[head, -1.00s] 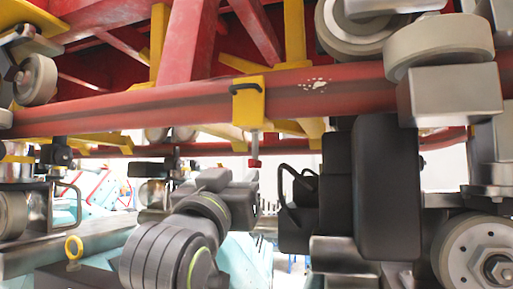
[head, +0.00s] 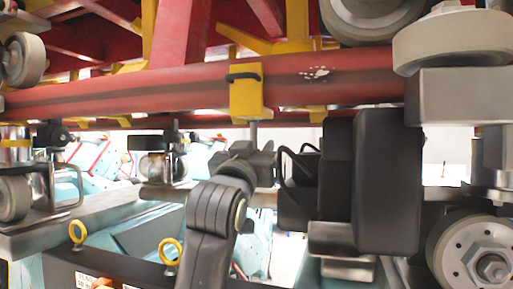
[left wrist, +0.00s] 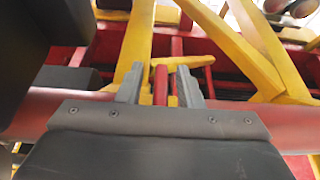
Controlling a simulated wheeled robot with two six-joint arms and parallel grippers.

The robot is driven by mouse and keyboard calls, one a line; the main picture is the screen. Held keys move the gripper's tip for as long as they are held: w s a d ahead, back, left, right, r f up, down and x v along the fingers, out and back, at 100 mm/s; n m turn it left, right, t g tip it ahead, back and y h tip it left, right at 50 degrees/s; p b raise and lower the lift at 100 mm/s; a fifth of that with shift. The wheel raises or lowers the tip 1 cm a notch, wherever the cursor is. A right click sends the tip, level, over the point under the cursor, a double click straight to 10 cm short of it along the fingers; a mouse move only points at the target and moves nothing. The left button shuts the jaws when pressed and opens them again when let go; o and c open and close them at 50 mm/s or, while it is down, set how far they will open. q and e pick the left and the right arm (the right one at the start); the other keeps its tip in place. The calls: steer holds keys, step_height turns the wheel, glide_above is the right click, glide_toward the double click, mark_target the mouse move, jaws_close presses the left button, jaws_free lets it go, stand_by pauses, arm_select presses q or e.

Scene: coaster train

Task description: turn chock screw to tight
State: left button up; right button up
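The yellow chock (head: 246,98) is clamped around the red rail (head: 130,93), with a black strap or handle on its top. Its thin grey screw (head: 253,132) hangs below it, and in the head view its lower end is hidden by my left gripper (head: 256,162). In the left wrist view, the red screw end (left wrist: 160,84) shows between the two grey fingers of my left gripper (left wrist: 160,88). Gaps show on both sides of it, so the fingers look open around it. My right gripper is not in view.
Black boxes (head: 385,180) stand close to the right of my left gripper. Grey wheels (head: 455,38) and metal blocks sit at the right. Yellow eye bolts (head: 77,231) stand at lower left. Red and yellow beams are overhead.

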arm_select(q)
jaws_close()
steer(key=shift+y, duration=0.4)
steer(key=n+y, duration=0.2)
steer(key=y, duration=0.1)
steer(key=n+t+y+b, duration=0.1)
steer(key=y, duration=0.2)
steer(key=shift+a+n+y+b, duration=0.15)
steer(key=shift+n+y+b, duration=0.15)
steer(key=shift+n, duration=0.1)
steer(key=shift+s+a+r+n+g+y+p, duration=0.1)
steer(key=shift+s+a+n+g+y+p, duration=0.15)
steer(key=shift+n+g+y, duration=2.65)
steer(key=shift+s+a+f+n+g+y+p, duration=0.1)
steer(key=shift+a+n+g+y+p, duration=0.15)
steer(key=shift+n+g+y, duration=2.65)
steer(key=shift+s+a+r+n+g+y+p, duration=0.2)
steer(key=shift+n+g+y, duration=1)
steer(key=shift+y, duration=3.3)
steer(key=shift+a+f+g, duration=0.2)
steer(key=shift+f+g, duration=0.05)
steer(key=shift+g, duration=0.65)
jaws_free()
